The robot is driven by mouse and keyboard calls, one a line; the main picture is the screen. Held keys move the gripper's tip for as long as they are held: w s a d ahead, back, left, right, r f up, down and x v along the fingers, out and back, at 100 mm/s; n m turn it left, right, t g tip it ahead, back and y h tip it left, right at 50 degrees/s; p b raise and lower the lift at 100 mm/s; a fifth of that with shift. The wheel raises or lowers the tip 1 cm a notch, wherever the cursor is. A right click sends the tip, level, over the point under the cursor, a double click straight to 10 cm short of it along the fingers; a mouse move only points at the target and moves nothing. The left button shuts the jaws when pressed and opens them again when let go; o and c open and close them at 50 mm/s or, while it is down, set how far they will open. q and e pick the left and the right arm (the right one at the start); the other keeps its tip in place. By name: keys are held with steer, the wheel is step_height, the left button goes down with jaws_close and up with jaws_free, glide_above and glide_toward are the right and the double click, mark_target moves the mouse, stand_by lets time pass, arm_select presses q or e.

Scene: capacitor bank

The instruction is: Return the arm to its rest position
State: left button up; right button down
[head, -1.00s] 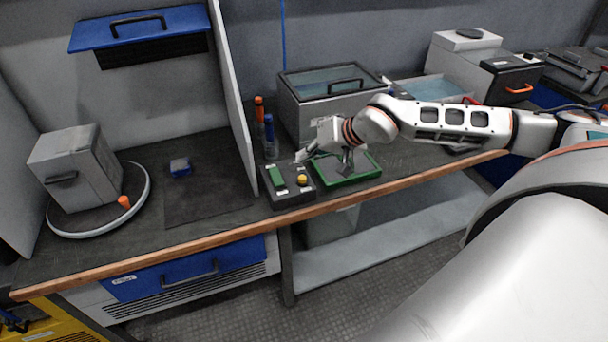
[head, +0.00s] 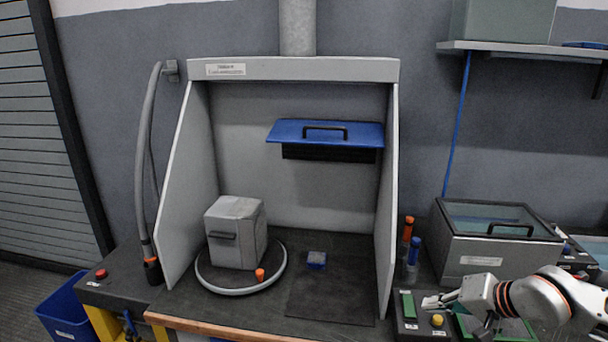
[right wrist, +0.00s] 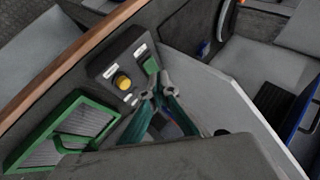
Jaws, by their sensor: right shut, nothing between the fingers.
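My right gripper (head: 440,302) is at the lower right of the head view, over the dark control box (head: 424,325) with a green part (head: 408,304) and a yellow knob (head: 437,320). Its fingers are together and hold nothing. In the right wrist view the fingers (right wrist: 152,98) reach toward the box (right wrist: 118,70), beside the yellow knob (right wrist: 122,82). I cannot tell whether they touch it. The arm comes in from the right edge. My left gripper is not in view.
A green-rimmed tray (right wrist: 60,130) lies beside the box. A glass-lidded case (head: 490,245) stands behind the gripper. Orange and blue bottles (head: 411,250) stand near the hood's right wall (head: 386,200). A grey block (head: 236,232) sits on a round turntable inside the hood.

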steer(key=s+a+m+t+y+p, duration=0.15)
steer(key=s+a+m+y, duration=0.25)
steer(key=a+m, duration=0.8)
steer(key=s+a+m+t+y, duration=0.2)
steer(key=s+a+m+y, duration=0.25)
steer(key=a+m, duration=0.8)
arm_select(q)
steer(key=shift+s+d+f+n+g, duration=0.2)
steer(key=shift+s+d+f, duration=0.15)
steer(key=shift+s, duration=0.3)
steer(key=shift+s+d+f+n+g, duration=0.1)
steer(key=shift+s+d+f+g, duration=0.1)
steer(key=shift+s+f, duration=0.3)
arm_select(e)
steer(key=s+d+f+n+h, duration=0.3)
steer(key=s+f+n, duration=0.2)
steer(key=n, duration=0.6)
steer(key=s+d+f+n+h, duration=0.4)
steer(key=s+f+n, duration=0.1)
steer(key=f+n, duration=0.5)
steer(key=s+d+f+n+h, duration=0.3)
steer(key=f+n, duration=0.5)
steer(key=n, duration=0.5)
steer(key=shift+s+d+f+n+g+h, duration=0.15)
steer(key=shift+s+d+n+g+h, duration=0.3)
steer(key=shift+s, duration=0.65)
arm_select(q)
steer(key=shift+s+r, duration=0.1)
